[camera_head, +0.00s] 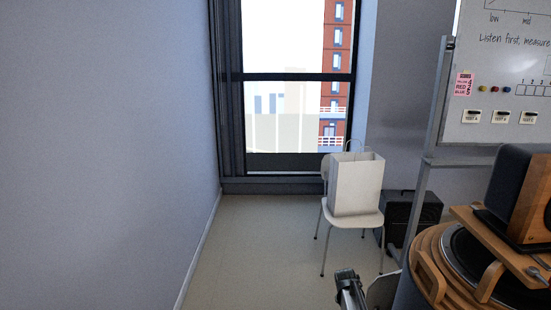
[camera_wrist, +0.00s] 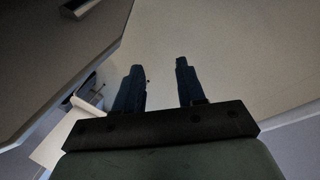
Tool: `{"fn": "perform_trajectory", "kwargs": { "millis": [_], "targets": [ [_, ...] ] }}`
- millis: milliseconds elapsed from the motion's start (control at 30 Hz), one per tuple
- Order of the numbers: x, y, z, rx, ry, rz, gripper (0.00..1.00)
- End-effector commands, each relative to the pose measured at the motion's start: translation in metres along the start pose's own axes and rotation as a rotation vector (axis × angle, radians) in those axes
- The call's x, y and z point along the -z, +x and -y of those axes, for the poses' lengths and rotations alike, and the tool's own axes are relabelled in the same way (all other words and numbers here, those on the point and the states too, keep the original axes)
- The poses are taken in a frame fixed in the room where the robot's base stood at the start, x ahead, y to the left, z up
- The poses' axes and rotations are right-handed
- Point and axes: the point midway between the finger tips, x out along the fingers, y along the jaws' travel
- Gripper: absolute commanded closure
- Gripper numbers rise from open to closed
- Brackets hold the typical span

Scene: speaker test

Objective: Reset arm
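In the wrist view, my gripper (camera_wrist: 160,68) shows two dark fingers standing well apart with nothing between them. It is open and empty. A pale, flat surface (camera_wrist: 225,40) lies beyond the fingers; I cannot tell how far off it is. In the head view, a dark and grey part at the bottom edge seems to be my arm, mostly cut off, and the fingertips cannot be made out there.
A white chair (camera_head: 367,219) bearing a white paper bag (camera_head: 354,187) stands by the window. A wooden round stand (camera_head: 430,262) with a speaker (camera_head: 517,190) is at right, before a whiteboard (camera_head: 500,75). The left floor (camera_head: 255,255) is clear.

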Motion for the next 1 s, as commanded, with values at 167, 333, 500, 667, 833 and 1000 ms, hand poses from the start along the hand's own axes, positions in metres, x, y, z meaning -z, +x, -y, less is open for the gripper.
{"fn": "perform_trajectory", "kwargs": {
  "millis": [167, 333, 500, 667, 833, 1000],
  "targets": [
    [-0.051, 0.031, 0.076, 0.103, 0.062, 0.078, 0.61],
    [-0.1, 0.052, 0.141, 0.19, 0.128, 0.159, 0.61],
    [-0.15, 0.064, 0.204, 0.269, 0.191, 0.249, 0.61],
    [-0.2, 0.067, 0.261, 0.336, 0.25, 0.343, 0.61],
    [-0.254, 0.062, 0.316, 0.398, 0.313, 0.449, 0.61],
    [-0.307, 0.05, 0.367, 0.449, 0.373, 0.562, 0.61]
  ]
}}
